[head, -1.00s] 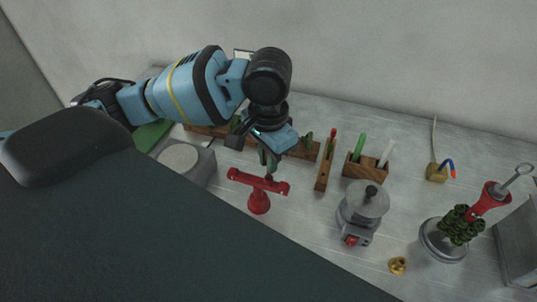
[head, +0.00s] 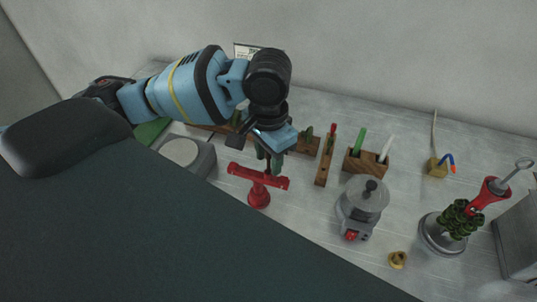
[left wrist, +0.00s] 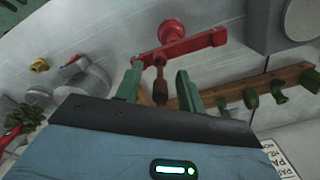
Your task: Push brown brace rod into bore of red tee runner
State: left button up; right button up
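The red tee runner (head: 258,178) stands upright on the bench, its crossbar on top of a round foot. It also shows in the left wrist view (left wrist: 190,45). The brown brace rod (left wrist: 160,86) meets the crossbar at one end; how deep it sits in the bore I cannot tell. In the head view the rod is hidden or too small to make out. My left gripper (head: 270,162) is just behind the crossbar. In the left wrist view its green fingers (left wrist: 158,88) are apart, one on each side of the rod, with gaps. My right gripper is not in view.
A wooden rack (head: 302,146) with green pieces lies behind the runner. A grey block (head: 196,160) with a round plate stands to the left. A grey pot (head: 362,200), a pen block (head: 366,164) and a stand of green pieces (head: 446,236) are to the right.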

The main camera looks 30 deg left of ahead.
pick_arm(q)
jog(key=shift+r, duration=0.1)
notch_tip(320, 180, up, 8)
jog(key=shift+f, duration=0.15)
jog(key=shift+f, duration=0.1)
dwell(0.9)
